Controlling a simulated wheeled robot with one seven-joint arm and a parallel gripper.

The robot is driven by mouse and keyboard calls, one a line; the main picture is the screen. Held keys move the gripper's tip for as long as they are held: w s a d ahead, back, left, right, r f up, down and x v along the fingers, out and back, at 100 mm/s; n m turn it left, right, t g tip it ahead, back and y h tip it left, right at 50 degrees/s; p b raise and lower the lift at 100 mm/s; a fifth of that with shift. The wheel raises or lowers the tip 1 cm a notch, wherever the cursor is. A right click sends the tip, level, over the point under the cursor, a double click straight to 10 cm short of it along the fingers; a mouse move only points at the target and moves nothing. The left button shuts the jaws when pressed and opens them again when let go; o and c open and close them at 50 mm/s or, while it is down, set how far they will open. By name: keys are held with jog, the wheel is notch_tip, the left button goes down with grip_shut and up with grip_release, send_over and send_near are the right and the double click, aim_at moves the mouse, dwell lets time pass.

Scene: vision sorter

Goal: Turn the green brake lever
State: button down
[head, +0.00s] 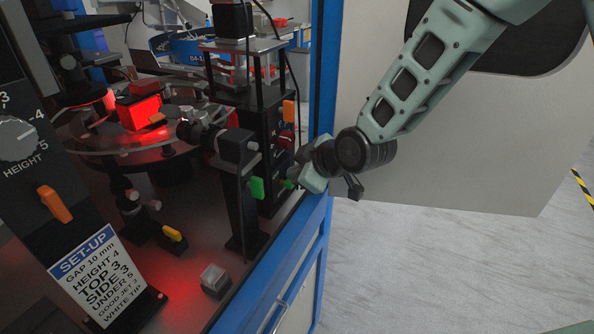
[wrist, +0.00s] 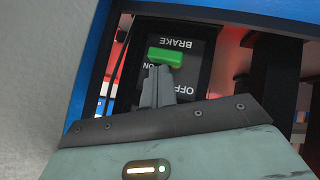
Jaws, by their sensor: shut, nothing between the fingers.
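The green brake lever (wrist: 166,56) shows in the wrist view as a short bar on a black plate (wrist: 190,73) marked BRAKE, ON and OFF, upside down in this view. The bar lies between BRAKE and ON. My gripper (wrist: 158,72) is shut and empty, with its fingertips just at the lever's near edge; I cannot tell whether they touch it. They hide part of the plate. In the head view, a bright green handle (head: 257,188) shows just left of my gripper (head: 291,183), which reaches in from the right past the blue frame.
The blue frame post (head: 324,70) stands close beside my arm. Inside are a round glass table with a red-lit block (head: 140,112), black posts, an orange lever (head: 55,204), a yellow lever (head: 174,234) and a set-up sign (head: 106,275). The floor (head: 430,260) at right is clear.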

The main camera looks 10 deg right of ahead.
jog(key=shift+w+d+f, duration=0.2)
jog(key=shift+d+f, duration=0.15)
jog(key=shift+d, duration=0.15)
jog(key=a+v, duration=0.1)
jog(key=v, duration=1.6)
jog(key=shift+s+r, duration=0.45)
jog(key=shift+r, duration=0.05)
jog(key=shift+s+a, duration=0.1)
